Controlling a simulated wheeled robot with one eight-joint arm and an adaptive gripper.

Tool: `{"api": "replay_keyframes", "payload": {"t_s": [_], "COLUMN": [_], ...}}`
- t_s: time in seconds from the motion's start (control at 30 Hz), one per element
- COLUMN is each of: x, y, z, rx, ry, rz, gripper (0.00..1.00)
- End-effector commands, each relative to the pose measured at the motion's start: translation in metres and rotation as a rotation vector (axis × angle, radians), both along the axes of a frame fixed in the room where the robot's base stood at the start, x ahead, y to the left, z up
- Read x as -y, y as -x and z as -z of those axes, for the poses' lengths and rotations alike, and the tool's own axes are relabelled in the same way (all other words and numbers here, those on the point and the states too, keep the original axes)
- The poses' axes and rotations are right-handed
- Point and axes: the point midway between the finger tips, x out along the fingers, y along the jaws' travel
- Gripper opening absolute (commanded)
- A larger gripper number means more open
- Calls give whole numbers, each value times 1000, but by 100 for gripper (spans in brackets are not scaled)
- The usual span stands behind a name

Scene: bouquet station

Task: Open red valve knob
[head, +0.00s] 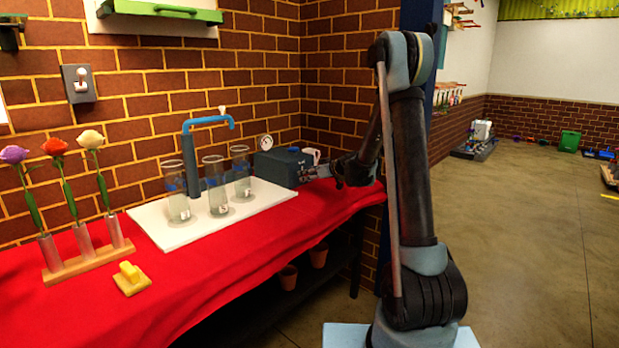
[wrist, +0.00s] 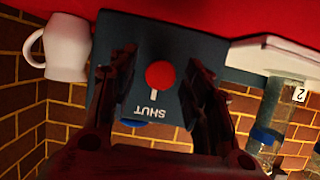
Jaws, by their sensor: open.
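The red valve knob (wrist: 160,75) is a round red disc on the face of a dark blue box (wrist: 146,35) in the wrist view. A pale pointer mark and the word SHUT, seen upside down, are beside the knob. My gripper (wrist: 162,75) is open, with one finger on each side of the knob and a visible gap to it on both sides. In the head view the box (head: 280,166) stands at the far right of the red-covered table, and my gripper (head: 338,172) is close to it. The knob itself is hidden in the head view.
A white mug (wrist: 66,48) stands beside the box. Glass cylinders (head: 215,185) stand on a white tray (head: 160,232) under a blue spout (head: 207,121). Flowers in a wooden rack (head: 90,262) and a yellow block (head: 131,277) are at the left. A brick wall (head: 150,80) closes the back.

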Motion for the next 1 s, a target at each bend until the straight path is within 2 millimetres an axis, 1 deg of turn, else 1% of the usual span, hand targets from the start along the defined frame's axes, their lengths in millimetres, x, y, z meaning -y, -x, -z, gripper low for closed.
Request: {"api": "replay_keyframes", "payload": {"t_s": [0.1, 0.17, 0.2, 0.3, 0.67, 0.87, 1.0], "x": [0, 0, 0, 0, 1, 1, 3], "y": [0, 0, 0, 0, 0, -1, -3], "z": [0, 0, 0, 0, 0, 0, 0], "rx": [0, 0, 0, 0, -23, -99, -186], "ry": [0, 0, 0, 0, -18, -77, -145], "rz": [0, 0, 0, 0, 0, 0, 1], "gripper": [45, 32, 22, 1, 1, 1, 1]}}
